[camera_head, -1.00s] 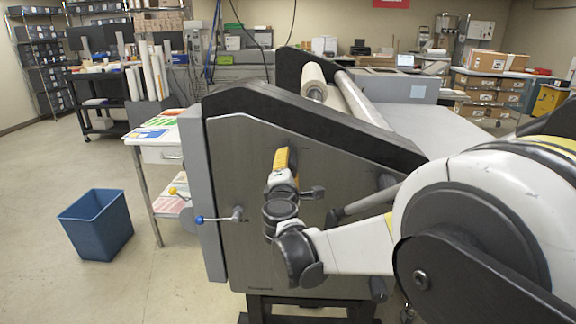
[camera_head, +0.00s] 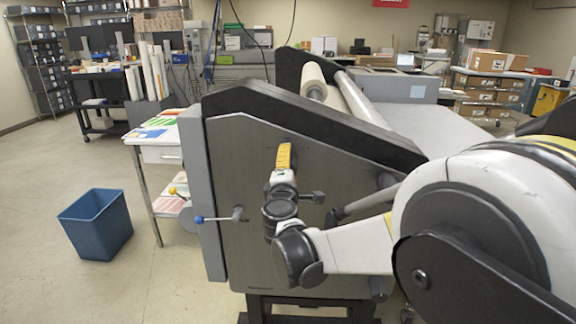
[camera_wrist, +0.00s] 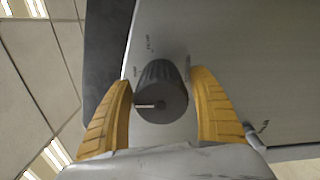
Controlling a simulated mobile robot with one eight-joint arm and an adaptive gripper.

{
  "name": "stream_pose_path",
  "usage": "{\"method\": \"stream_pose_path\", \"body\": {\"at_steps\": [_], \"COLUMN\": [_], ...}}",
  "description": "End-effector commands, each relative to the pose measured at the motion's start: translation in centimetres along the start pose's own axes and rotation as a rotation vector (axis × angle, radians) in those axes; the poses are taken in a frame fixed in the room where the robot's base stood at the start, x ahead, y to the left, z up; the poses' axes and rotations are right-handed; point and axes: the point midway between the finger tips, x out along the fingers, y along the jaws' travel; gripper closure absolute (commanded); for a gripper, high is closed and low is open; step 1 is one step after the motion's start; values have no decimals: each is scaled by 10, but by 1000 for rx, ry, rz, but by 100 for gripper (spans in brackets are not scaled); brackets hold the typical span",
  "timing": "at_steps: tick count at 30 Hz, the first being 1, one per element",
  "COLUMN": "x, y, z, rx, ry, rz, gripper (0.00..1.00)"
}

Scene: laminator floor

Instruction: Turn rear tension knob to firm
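The tension knob (camera_wrist: 162,92) is a dark ribbed cylinder on the grey side panel (camera_head: 235,150) of the laminator. A white pointer line on its face points left in the wrist view. Small printed marks sit on the panel above and to its left, too small to read.
A blue-tipped lever (camera_head: 200,219) sticks out at the panel's left. Another dark knob (camera_head: 387,181) shows right of my wrist. A white table (camera_head: 160,152) with papers stands left of the machine. A blue bin (camera_head: 96,226) is on the open floor.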

Motion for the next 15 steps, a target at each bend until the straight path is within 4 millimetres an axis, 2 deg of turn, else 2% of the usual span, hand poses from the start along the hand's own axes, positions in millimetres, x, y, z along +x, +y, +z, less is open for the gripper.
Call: {"method": "stream_pose_path", "body": {"at_steps": [10,15], "x": [-2,-24], "y": [0,0], "z": [0,-1], "rx": [0,0], "ry": [0,2], "rz": [0,0], "gripper": [25,25]}}
